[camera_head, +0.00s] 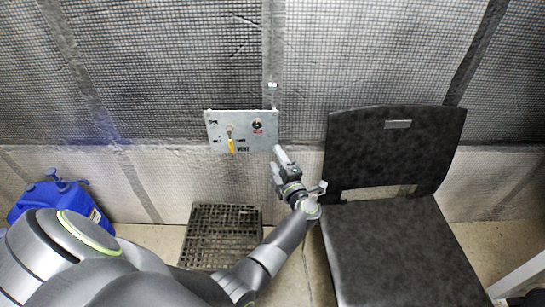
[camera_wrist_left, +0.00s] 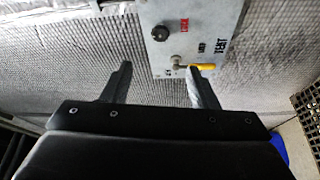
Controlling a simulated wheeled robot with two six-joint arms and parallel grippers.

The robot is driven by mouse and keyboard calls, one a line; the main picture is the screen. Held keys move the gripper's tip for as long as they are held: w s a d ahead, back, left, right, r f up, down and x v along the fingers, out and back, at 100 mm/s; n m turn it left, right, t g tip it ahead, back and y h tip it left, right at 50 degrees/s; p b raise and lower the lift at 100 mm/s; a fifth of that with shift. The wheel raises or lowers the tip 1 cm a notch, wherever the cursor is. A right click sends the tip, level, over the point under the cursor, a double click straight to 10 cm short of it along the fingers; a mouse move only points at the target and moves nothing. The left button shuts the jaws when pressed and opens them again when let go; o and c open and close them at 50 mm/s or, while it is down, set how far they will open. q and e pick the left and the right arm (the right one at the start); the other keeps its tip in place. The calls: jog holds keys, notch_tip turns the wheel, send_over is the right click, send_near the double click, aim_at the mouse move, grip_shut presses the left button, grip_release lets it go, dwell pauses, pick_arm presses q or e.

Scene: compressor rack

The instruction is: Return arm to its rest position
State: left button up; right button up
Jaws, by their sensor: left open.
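My left arm comes in from the lower left of the head view and ends in my left gripper (camera_head: 284,160), just right of and below a grey control panel (camera_head: 240,132) on the wall. In the left wrist view the gripper (camera_wrist_left: 160,84) has its two fingers spread, with nothing between them. The panel (camera_wrist_left: 225,15) shows beyond the fingers, with a yellow-handled lever (camera_wrist_left: 205,67) near the right fingertip; I cannot tell whether they touch. In the head view the lever (camera_head: 231,146) points down. My right gripper is not in view.
A black chair (camera_head: 385,150) stands right of the gripper, close to the forearm. A blue container (camera_head: 62,200) stands at the left by the wall. A dark grate (camera_head: 215,235) lies on the floor below the panel. The wall (camera_head: 180,60) is quilted silver.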

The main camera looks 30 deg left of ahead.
pick_arm(q)
jog(key=s+d+f+m+h+p, duration=0.25)
jog(key=s+f+m+h, duration=0.35)
jog(key=s+f+m, duration=0.55)
jog(key=s+d+f+m+h+p, duration=0.25)
jog(key=s+f+m+h, duration=0.5)
jog(key=f, duration=0.65)
jog(key=s+a+f+m+g+p, duration=0.1)
jog(key=s+f+m+g, duration=0.1)
jog(key=s, duration=0.9)
jog(key=s+a+f+m+g+p, duration=0.1)
jog(key=s+f+g, duration=0.3)
jog(key=s, duration=0.8)
jog(key=s+a+f+m+g+p, duration=0.1)
jog(key=s+f+m+g, duration=0.3)
jog(key=s, duration=0.7)
jog(key=shift+s+a+f+p, duration=0.15)
jog(key=shift+a+f+p, duration=0.1)
jog(key=shift+a+p, duration=0.1)
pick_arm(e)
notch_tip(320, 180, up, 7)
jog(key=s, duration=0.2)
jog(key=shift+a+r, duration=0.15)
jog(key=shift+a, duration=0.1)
pick_arm(q)
jog(key=shift+h, duration=0.25)
